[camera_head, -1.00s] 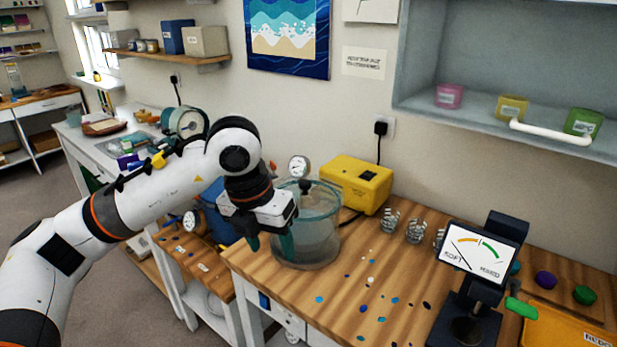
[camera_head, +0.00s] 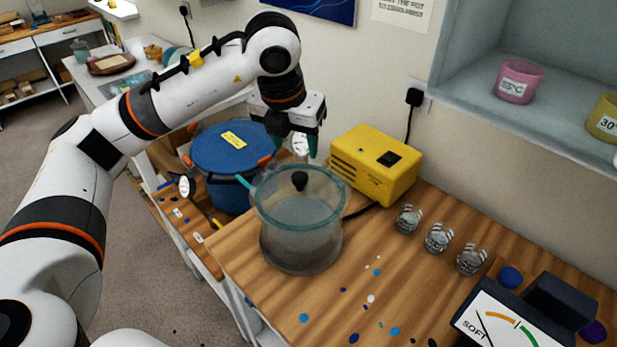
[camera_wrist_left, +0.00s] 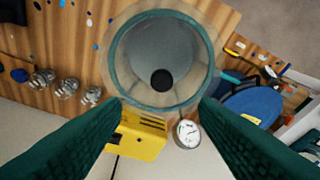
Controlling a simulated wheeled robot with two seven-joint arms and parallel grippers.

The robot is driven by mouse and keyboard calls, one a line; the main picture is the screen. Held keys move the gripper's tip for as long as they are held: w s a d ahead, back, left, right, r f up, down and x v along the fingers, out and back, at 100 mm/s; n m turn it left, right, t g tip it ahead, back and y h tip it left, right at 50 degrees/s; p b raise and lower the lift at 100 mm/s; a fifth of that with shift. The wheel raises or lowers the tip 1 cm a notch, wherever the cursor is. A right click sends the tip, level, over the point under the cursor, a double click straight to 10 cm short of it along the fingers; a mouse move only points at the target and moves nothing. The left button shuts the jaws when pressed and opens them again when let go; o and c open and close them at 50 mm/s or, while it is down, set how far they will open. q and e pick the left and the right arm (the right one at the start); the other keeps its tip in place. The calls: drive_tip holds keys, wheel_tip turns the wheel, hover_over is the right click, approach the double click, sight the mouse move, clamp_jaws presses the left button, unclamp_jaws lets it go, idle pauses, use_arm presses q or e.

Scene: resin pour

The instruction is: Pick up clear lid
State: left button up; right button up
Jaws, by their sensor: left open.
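The clear lid (camera_head: 270,196) rests on top of a clear round chamber (camera_head: 290,245) on the wooden bench. It has a teal rim and a black knob (camera_head: 300,181) at its middle. In the left wrist view the lid's rim (camera_wrist_left: 116,72) and the black knob (camera_wrist_left: 161,80) show from above. My left gripper (camera_head: 297,145) is above and behind the lid in the head view, apart from the knob. Its two green fingers (camera_wrist_left: 160,125) are spread wide with nothing between them. My right gripper is not in view.
A yellow pump box (camera_head: 375,165) stands right behind the chamber. A blue pot (camera_head: 232,160) stands to its left, with a pressure gauge (camera_wrist_left: 187,133) close by. Paint spots mark the bench.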

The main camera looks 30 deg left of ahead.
use_arm(q)
drive_tip(key=p, duration=0.2)
hover_over(300, 175)
drive_tip(key=s, duration=0.2)
drive_tip(key=x, duration=0.2)
drive_tip(key=s+x, duration=0.1)
drive_tip(key=x, duration=0.1)
drive_tip(key=shift+w+d+f, duration=0.1)
drive_tip(key=shift+d+f, duration=0.1)
drive_tip(key=shift+f, duration=0.3)
drive_tip(key=shift+w+f, duration=0.2)
drive_tip(key=shift+f, duration=0.15)
drive_tip(key=shift+w+f, duration=0.1)
drive_tip(key=shift+f, duration=0.15)
drive_tip(key=p+x, duration=0.1)
drive_tip(key=x, duration=0.1)
drive_tip(key=p+x, duration=0.1)
drive_tip(key=x, duration=0.1)
drive_tip(key=shift+a+f+p, duration=0.15)
drive_tip(key=shift+f+p, duration=0.05)
drive_tip(key=shift+p, duration=0.1)
drive_tip(key=shift+f, duration=0.2)
drive_tip(key=shift+r, duration=0.1)
clamp_jaws()
drive_tip(key=shift+r, duration=0.1)
